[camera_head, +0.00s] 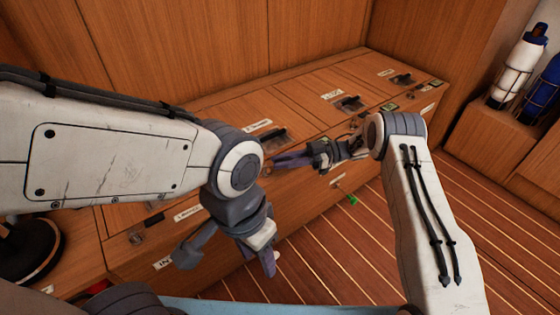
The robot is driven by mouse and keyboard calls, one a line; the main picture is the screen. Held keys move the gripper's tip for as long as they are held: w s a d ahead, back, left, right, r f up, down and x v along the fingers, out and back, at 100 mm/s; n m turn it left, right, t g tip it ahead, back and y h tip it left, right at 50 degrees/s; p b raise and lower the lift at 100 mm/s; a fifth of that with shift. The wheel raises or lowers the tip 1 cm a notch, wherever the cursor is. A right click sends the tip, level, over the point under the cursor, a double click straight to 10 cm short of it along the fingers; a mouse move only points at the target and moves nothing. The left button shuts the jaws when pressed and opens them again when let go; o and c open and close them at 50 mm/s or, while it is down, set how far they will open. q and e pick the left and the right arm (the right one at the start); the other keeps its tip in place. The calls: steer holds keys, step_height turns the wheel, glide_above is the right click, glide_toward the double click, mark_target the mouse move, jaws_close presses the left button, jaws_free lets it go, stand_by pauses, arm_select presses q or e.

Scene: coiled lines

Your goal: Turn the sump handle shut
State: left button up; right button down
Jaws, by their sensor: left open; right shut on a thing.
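A wooden bench (225,112) runs along the wall, with several dark handles set in its top beside small white labels. The label print is too small to read, so I cannot tell by name which is the sump handle. My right gripper (279,160) reaches left across the bench's front edge and is shut on a handle there, which its fingers mostly hide. A dark handle (267,135) sits in the top just above those fingers. My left gripper (228,263) is open and empty, lower down in front of the bench face, fingers apart.
A green-tipped lever (352,199) sticks out from the bench front. More dark handles (349,103) lie farther right. Bottles in wire holders (517,65) stand at the upper right. A dark round object (28,245) is at the left. The striped floor (325,255) is clear.

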steer(key=c, duration=0.7)
jaws_free()
steer(key=shift+w+d+r, duration=0.1)
steer(key=shift+d, duration=0.25)
steer(key=shift+a, duration=0.1)
steer(key=shift+a, duration=0.1)
steer(key=shift+p+v, duration=1)
steer(key=shift+v, duration=4.25)
